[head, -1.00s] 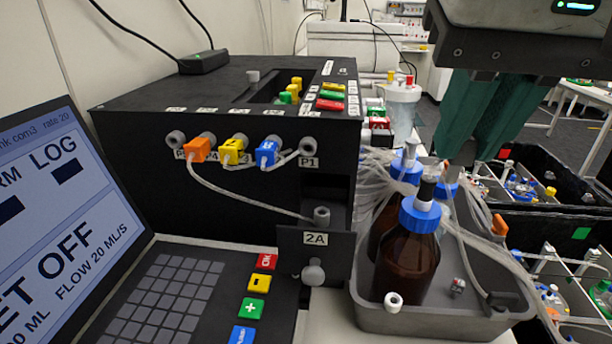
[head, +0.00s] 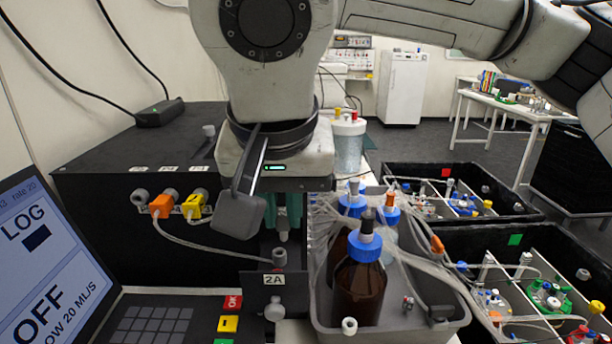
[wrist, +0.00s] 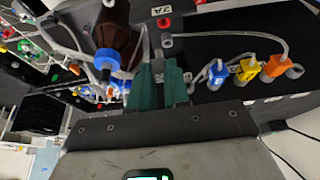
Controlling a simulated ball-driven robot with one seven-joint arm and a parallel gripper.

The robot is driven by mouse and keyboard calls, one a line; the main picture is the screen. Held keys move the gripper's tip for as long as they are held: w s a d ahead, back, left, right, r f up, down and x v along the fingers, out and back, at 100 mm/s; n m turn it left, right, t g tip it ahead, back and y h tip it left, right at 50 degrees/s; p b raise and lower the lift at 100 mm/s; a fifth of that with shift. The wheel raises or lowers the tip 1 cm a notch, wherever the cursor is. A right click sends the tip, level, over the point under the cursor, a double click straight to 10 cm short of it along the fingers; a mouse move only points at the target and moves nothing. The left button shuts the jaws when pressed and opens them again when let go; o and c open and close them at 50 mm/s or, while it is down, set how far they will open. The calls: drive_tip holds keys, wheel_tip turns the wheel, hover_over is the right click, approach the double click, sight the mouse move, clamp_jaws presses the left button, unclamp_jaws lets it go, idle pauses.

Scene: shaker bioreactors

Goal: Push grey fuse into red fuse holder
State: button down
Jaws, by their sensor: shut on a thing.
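My gripper (head: 284,222) has green fingers and points down in front of the black machine, above the 2A panel. In the wrist view it (wrist: 160,72) is shut on a small grey piece, the grey fuse (wrist: 158,66), mostly hidden by the fingers. The fuse's pale tip (head: 283,236) shows below the fingers in the head view. In the head view only a sliver of the red (head: 277,270) shows. The fuse is apart from it.
A grey tray (head: 395,329) with blue-capped brown bottles (head: 360,290) and tubing stands close right of my gripper. Orange (head: 162,206) and yellow (head: 194,206) connectors with a loose tube are on the machine's front.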

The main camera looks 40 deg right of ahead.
sight(275, 260)
drive_tip(key=shift+w+a+f+b, duration=0.15)
drive_tip(key=shift+f+b, duration=0.35)
drive_tip(key=shift+f, duration=0.4)
drive_tip(key=shift+w+a+f+b, duration=0.1)
drive_tip(key=shift+w+f+b, duration=0.1)
drive_tip(key=shift+f+b, duration=0.45)
drive_tip(key=shift+w+a+f+b, duration=0.15)
drive_tip(key=shift+f+b, duration=0.15)
drive_tip(key=shift+f, duration=0.8)
drive_tip(key=shift+f+b, duration=1.1)
drive_tip(key=shift+f, duration=0.3)
idle(0.4)
drive_tip(key=c, duration=1)
unclamp_jaws()
drive_tip(key=v, duration=1.1)
